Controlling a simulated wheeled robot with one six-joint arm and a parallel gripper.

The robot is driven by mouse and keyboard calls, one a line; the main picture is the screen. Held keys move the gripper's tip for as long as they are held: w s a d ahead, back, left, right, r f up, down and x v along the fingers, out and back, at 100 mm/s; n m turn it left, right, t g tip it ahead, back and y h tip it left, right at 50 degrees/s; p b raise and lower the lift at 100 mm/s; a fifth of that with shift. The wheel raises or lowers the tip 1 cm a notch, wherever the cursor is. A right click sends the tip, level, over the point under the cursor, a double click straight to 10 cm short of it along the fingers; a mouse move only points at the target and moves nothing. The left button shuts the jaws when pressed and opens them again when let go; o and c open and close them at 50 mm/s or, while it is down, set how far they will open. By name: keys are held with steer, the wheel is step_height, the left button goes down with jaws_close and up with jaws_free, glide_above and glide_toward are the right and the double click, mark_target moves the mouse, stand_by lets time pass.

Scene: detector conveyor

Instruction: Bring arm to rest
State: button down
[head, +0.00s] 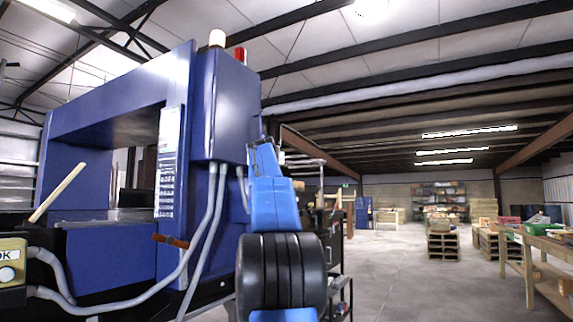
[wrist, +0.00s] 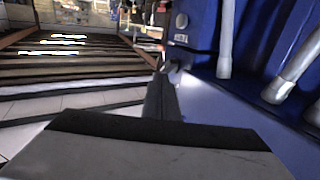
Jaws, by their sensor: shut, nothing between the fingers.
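My arm, blue with a thick black ribbed joint, stands upright in the middle of the head view, just right of the blue detector machine (head: 232,110). In the wrist view my gripper (wrist: 172,68) is shut and empty, its dark fingers pointing away from the camera. The machine's blue side (wrist: 220,110) is close on the right of the fingers, with a gap that I cannot judge. The wrist picture is upside down, with roof beams low on the left. In the head view the gripper's fingers cannot be made out clearly.
Grey conduits (head: 205,235) run down the machine's front. A yellow OK button box (head: 12,262) is at the lower left. A dark rack (head: 333,245) stands just right of my arm. Open floor (head: 390,275) lies further right, before pallets (head: 442,245) and a wooden workbench (head: 545,245).

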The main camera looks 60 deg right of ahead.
steer(key=s, duration=0.7)
steer(key=shift+s+d, duration=0.35)
steer(key=shift+d, duration=0.05)
steer(key=w+a+f+n+y, duration=0.25)
steer(key=a+f+y, duration=0.25)
steer(key=a+f, duration=1.2)
steer(key=w+a+f+n+y, duration=0.1)
steer(key=a+f+n+y, duration=0.3)
steer(key=a+f, duration=1.3)
steer(key=s+a+f+n+g+y, duration=0.2)
steer(key=s+a+f+y, duration=0.1)
steer(key=s+a+f, duration=0.9)
steer(key=s+a+f+n+g+y, duration=0.2)
steer(key=s+a+f+g+y, duration=0.1)
steer(key=s+a+f, duration=1)
step_height(320, 180, down, 6)
steer(key=shift+a+f+n, duration=0.1)
steer(key=shift+a+n, duration=0.25)
steer(key=shift+a, duration=0.8)
